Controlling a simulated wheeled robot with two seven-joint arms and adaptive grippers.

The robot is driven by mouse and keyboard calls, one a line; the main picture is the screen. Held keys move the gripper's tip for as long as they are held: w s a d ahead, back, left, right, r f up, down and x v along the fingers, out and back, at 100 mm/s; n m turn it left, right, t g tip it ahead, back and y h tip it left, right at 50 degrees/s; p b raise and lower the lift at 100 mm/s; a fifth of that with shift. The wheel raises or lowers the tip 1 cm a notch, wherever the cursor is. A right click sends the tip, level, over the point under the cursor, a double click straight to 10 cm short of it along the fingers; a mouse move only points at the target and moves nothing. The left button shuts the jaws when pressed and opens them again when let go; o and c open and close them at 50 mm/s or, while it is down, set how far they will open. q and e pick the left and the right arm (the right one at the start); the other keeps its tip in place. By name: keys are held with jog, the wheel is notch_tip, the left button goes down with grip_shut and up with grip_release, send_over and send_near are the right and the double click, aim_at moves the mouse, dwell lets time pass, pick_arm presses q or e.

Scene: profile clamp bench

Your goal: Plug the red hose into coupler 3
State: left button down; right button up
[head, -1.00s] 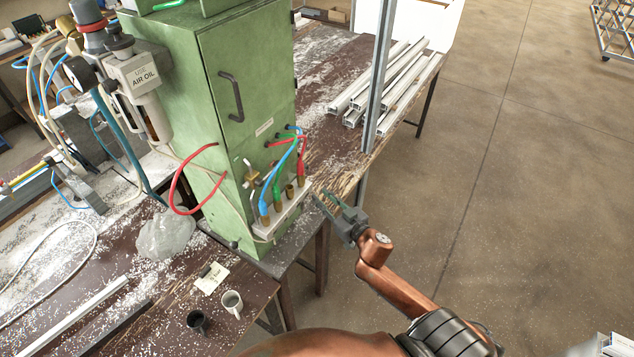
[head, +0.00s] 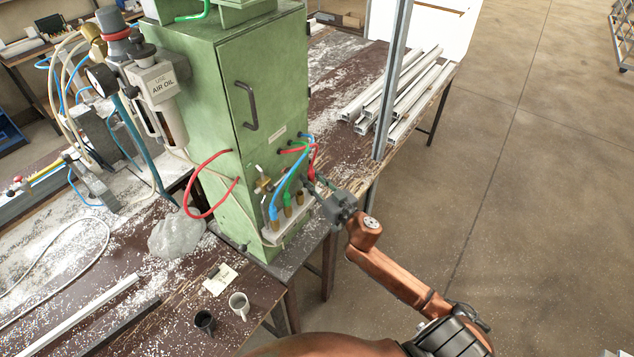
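The red hose (head: 313,154) comes out of the green cabinet's front and bends down to the right end of the coupler row. Its lower end is at the fingertips of my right gripper (head: 316,187), which partly hide it. I cannot tell whether the fingers are closed on it. A blue hose (head: 273,208) and a green hose (head: 287,197) end at couplers further left on the pale coupler block (head: 285,232). A bare brass coupler (head: 300,197) stands between the green hose and my gripper. Coupler numbers are not readable. My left gripper is not in view.
The green cabinet (head: 215,100) stands behind the couplers, with a red hose loop (head: 187,192) on its left side. A metal post (head: 389,85) and aluminium profiles (head: 400,95) are to the right.

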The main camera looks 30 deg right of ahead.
aim_at(312, 170)
grip_shut()
dwell(0.7)
jog(key=shift+w+r+p, duration=0.1)
jog(key=shift+r+p, duration=0.65)
dwell(1.1)
jog(key=shift+r+p, duration=1.25)
jog(key=shift+p, duration=0.05)
jog(key=s+d+p, duration=0.1)
jog(key=s+d, duration=0.2)
jog(key=s, duration=0.4)
jog(key=shift+s+p, duration=0.15)
jog(key=shift+p, duration=0.25)
dwell(0.8)
jog(key=shift+a, duration=0.1)
